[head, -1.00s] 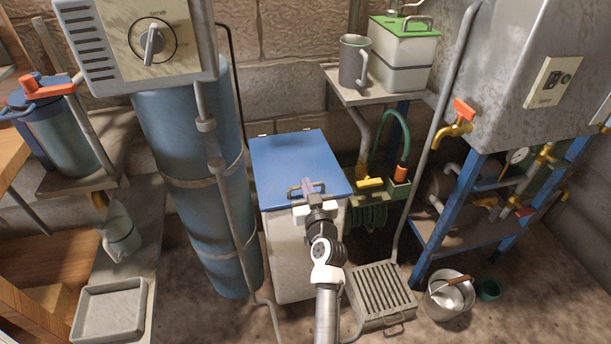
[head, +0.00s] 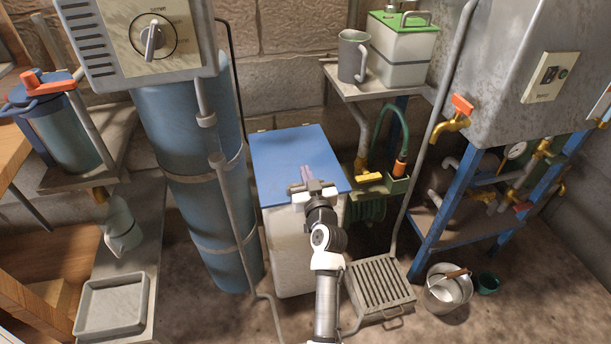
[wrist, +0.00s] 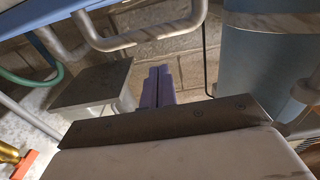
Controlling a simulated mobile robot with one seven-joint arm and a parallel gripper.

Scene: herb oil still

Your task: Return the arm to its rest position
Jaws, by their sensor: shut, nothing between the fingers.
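My gripper (head: 306,173) is at the end of my outstretched arm, in front of the blue lid (head: 285,150) of a white chest (head: 286,250) in the head view. Its purple fingers (wrist: 157,86) are together and empty in the wrist view. A metal bar handle (wrist: 145,35) and a blue edge show beyond the fingers at the wrist view's top left; the fingers appear apart from the handle. The lid looks closed. In the head view, my gripper covers part of the lid's front edge, so its exact height above the lid is hard to tell.
A blue cylinder (head: 200,185) with a grey pipe stands left of the chest. A shelf (head: 385,92) with a mug (head: 352,57), a green hose (head: 388,125) and a steel tank (head: 500,75) are at the right. A grate (head: 380,285) and a bucket (head: 447,288) are on the floor.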

